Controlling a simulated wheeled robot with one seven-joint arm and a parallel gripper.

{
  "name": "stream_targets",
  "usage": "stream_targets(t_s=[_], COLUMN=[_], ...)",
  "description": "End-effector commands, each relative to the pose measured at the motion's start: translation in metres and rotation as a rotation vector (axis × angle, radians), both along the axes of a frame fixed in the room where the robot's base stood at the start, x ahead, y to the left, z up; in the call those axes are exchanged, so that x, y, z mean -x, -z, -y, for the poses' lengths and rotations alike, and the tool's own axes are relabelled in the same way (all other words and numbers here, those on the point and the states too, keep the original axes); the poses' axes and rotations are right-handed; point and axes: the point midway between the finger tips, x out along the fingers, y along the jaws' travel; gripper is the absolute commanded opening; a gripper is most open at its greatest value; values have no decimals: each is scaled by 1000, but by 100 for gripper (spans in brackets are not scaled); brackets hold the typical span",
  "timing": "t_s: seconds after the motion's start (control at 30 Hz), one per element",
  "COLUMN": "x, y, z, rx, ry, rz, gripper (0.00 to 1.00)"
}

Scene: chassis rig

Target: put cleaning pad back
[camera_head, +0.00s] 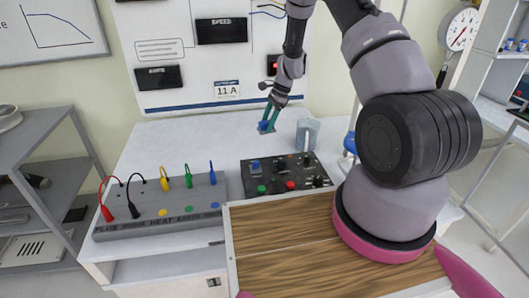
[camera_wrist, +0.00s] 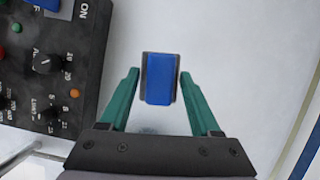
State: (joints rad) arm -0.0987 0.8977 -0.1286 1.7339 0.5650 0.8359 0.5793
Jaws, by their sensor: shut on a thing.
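The cleaning pad looks like a small blue block with dark grey sides; it sits between the fingertips in the wrist view (camera_wrist: 160,80) and shows small and blue in the head view (camera_head: 264,126). My gripper (camera_head: 268,121), with green fingers, is shut on it over the back of the white bench. In the wrist view my gripper (camera_wrist: 160,84) has one finger on each side of the pad. White bench top lies behind the pad; I cannot tell how high the pad is above it. A pale blue-grey block or holder (camera_head: 307,133) stands to the right of my gripper.
A black control box (camera_head: 284,174) with knobs and buttons lies in front of my gripper, and at the left in the wrist view (camera_wrist: 45,70). A grey plug board (camera_head: 160,205) with coloured plugs is at the front left. A wooden top (camera_head: 285,240) is nearest. The back-left bench is clear.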

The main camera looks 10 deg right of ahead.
Motion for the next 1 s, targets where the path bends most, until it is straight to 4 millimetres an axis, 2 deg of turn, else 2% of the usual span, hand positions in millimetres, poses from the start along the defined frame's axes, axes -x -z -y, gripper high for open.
stream_targets(t_s=[0.1,0.2,0.4,0.67,0.8,1.0], x=[-8,-10,-10,-10,-10,-11], y=[7,22,58,80,101,105], z=[-2,-3,-2,-3,-3,-3], rx=[-5,-7,-8,-8,-8,-8], ry=[109,139,139,137,135,135], rz=[-8,-13,-11,-10,-11,-8], gripper=[12,12,12,12,12,12])
